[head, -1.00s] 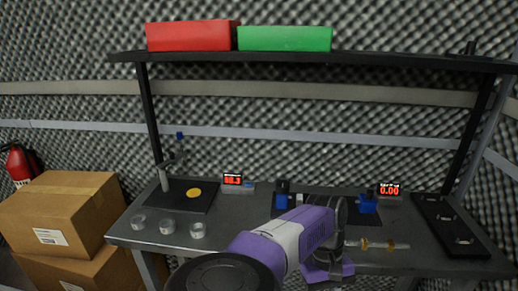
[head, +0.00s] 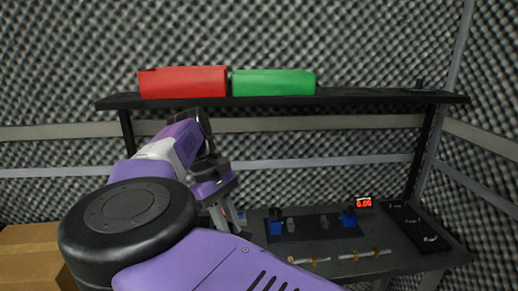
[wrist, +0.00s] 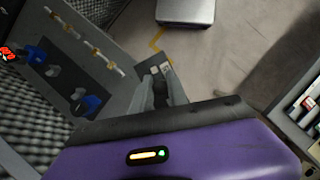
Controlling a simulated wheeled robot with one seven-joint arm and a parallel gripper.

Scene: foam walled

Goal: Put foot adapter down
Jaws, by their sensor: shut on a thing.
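My gripper (head: 228,216) is raised in front of the left part of the workbench (head: 405,262), fingers pointing down. In the wrist view my gripper (wrist: 161,80) is shut on a small grey piece, taken as the foot adapter (wrist: 160,88). The fingers hide most of it, so its shape cannot be told. It appears clear of the bench top. Two similar small grey pieces (head: 291,225) (head: 324,222) stand on the dark mat (head: 308,236) between two blue fixtures (head: 276,226) (head: 349,219).
Two gold-ended rods (head: 310,260) (head: 365,254) lie along the bench front. A black tray (head: 418,228) is at the right, beside a red display (head: 364,202). A shelf (head: 350,97) with red and green boxes (head: 183,82) (head: 273,82) hangs above. Cardboard boxes (head: 30,247) stand left.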

